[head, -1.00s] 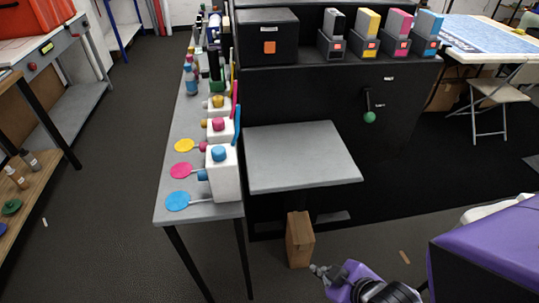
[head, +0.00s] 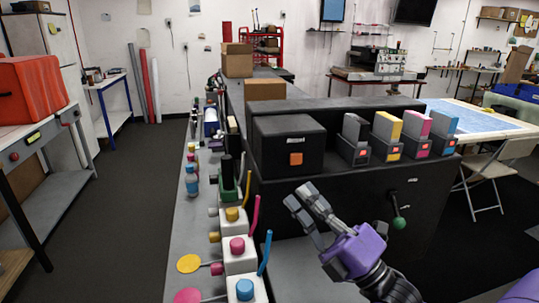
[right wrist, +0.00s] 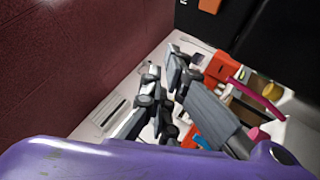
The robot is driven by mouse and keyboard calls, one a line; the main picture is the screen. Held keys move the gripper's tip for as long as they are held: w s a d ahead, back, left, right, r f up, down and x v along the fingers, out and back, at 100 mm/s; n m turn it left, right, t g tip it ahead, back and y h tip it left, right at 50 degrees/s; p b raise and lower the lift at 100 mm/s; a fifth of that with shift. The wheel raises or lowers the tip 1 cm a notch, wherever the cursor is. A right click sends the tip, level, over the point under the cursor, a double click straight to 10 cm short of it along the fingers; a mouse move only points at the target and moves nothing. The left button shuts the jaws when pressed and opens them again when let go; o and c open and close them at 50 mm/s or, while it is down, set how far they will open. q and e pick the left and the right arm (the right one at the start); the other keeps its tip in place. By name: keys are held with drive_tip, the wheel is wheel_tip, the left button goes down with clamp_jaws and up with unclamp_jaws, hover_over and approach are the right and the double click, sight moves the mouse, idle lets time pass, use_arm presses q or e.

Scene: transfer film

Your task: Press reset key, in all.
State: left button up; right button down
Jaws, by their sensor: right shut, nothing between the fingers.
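A black box (head: 287,145) on the black machine carries an orange square key (head: 296,159) on its front; no label saying reset is legible. To its right stand several grey holders with black (head: 355,128), yellow (head: 387,126), magenta (head: 417,124) and cyan (head: 444,122) cartridges, each holder with a small red-orange square. My right gripper (head: 304,194) is shut and empty, in front of the machine, below the orange key in the picture and apart from it. In the right wrist view its fingers (right wrist: 163,67) show below an orange patch on a black face. My left gripper is out of view.
A grey bench (head: 190,240) along the left holds white blocks (head: 240,258) with coloured caps and upright rods, close to my right gripper. A lever with a green knob (head: 399,223) sticks out of the machine front. Cardboard boxes (head: 265,90) stand behind the black box.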

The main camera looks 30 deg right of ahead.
sight(296, 159)
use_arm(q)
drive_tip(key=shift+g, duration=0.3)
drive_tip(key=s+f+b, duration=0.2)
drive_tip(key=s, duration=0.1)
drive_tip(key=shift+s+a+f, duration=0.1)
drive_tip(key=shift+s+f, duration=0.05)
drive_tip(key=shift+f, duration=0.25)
use_arm(e)
drive_tip(key=w+d, duration=0.2)
drive_tip(key=w, duration=0.5)
drive_tip(key=shift+w+d+r, duration=0.25)
drive_tip(key=shift+w+r, duration=0.05)
drive_tip(key=shift+w, duration=0.1)
idle(0.4)
idle(0.3)
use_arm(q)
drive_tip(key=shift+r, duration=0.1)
use_arm(e)
drive_tip(key=shift+w+d, duration=0.1)
drive_tip(key=shift+w, duration=0.3)
